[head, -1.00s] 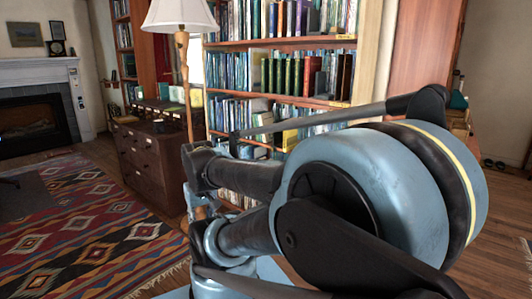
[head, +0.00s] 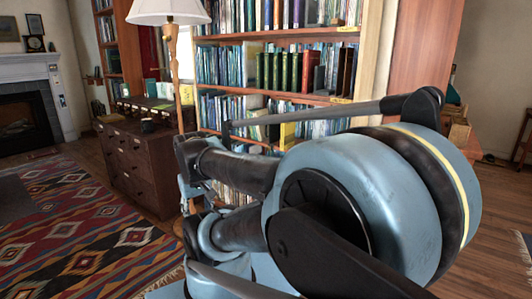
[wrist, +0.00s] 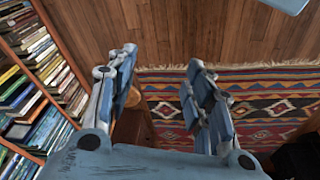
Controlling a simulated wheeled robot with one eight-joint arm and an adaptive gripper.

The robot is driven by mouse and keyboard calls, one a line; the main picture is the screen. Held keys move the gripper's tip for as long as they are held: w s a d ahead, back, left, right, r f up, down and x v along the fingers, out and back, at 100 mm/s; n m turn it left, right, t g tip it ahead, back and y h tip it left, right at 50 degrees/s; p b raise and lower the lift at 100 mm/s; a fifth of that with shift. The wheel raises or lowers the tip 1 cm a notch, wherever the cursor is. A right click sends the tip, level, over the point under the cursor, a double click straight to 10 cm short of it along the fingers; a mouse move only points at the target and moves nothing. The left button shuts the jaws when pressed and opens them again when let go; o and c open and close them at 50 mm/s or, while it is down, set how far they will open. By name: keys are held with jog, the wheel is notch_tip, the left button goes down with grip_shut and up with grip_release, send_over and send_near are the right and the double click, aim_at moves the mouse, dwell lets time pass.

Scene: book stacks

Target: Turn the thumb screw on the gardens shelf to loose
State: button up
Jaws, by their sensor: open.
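My gripper (wrist: 158,95) shows in the wrist view with its two blue fingers spread apart and nothing between them. It hangs above the wooden floor and the rug's edge, with the bookcase off to its left. In the head view my arm covers the middle and right of the picture, and the gripper's fingertips cannot be made out there. The bookcase (head: 284,37) stands behind my arm, with several shelves of books and small yellow labels on the shelf edges. I cannot read which shelf is gardens. No thumb screw can be made out in either view.
A dark wooden cabinet (head: 128,165) and a floor lamp (head: 172,75) stand left of the bookcase. A patterned rug (head: 75,225) covers the floor at left. A fireplace (head: 25,115) is at the far left. Bare wooden floor (head: 490,215) lies at the right.

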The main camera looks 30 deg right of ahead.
jog(key=w+d+r+n+t+h, duration=0.1)
jog(key=w+d+r+n+h, duration=0.3)
jog(key=w+d, duration=1)
jog(key=w+d+r+n+t+h, duration=0.1)
jog(key=w+d+r+h, duration=0.3)
jog(key=w+d, duration=1.05)
jog(key=w+d+f+n+t+h, duration=0.1)
jog(key=w+d+f+n+h, duration=0.35)
jog(key=w+d+f, duration=0.45)
jog(key=w+d+f+n+t+h, duration=0.2)
jog(key=w+d+f+n+h, duration=0.25)
jog(key=w+f, duration=0.45)
jog(key=x, duration=1.7)
jog(key=shift+w+d+y, duration=0.2)
jog(key=shift+w+y, duration=0.2)
jog(key=shift+w, duration=0.05)
jog(key=shift+r, duration=0.15)
jog(key=c, duration=1)
